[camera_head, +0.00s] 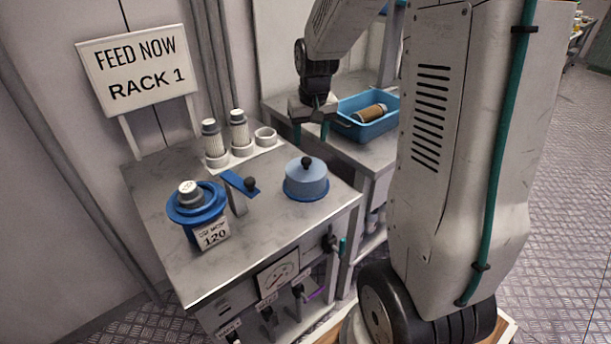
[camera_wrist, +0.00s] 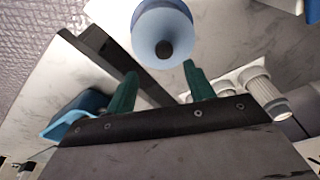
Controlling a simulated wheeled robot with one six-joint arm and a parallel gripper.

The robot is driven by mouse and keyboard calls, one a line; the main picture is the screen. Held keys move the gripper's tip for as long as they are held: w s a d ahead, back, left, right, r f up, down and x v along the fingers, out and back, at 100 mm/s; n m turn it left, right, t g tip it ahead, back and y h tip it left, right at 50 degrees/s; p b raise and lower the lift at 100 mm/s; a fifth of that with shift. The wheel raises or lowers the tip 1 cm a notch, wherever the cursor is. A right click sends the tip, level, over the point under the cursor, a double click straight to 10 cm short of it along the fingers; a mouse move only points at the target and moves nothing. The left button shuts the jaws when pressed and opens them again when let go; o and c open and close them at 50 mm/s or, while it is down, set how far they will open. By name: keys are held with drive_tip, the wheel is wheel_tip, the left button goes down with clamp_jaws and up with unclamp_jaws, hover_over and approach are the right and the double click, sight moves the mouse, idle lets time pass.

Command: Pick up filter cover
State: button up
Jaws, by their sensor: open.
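The filter cover (camera_head: 306,185) is a round light-blue lid with a black knob on top. It sits upright on the front right of the metal cabinet top. In the wrist view the cover (camera_wrist: 150,22) shows from above, at the top middle, just beyond the fingertips. My gripper (camera_head: 312,133) hangs behind the cover, higher up, near the gap between the cabinet and the side table. Its two green fingers also show in the wrist view (camera_wrist: 160,69), spread apart with nothing between them. The gripper does not touch the cover.
A blue housing (camera_head: 184,213) with a white filter and a tag reading 120 stands left. A blue lever (camera_head: 237,182) on a post is between it and the cover. White filters (camera_head: 238,130) stand behind, beside an empty ring (camera_head: 265,136). A blue bin (camera_head: 352,131) holds a brown filter.

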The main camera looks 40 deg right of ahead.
sight(306, 159)
drive_tip(key=f, duration=0.2)
drive_tip(key=w+f, duration=0.1)
drive_tip(key=f, duration=0.4)
drive_tip(key=shift+w+a+f, duration=0.1)
drive_tip(key=shift+w+f, duration=0.1)
drive_tip(key=shift+f, duration=0.2)
clamp_jaws()
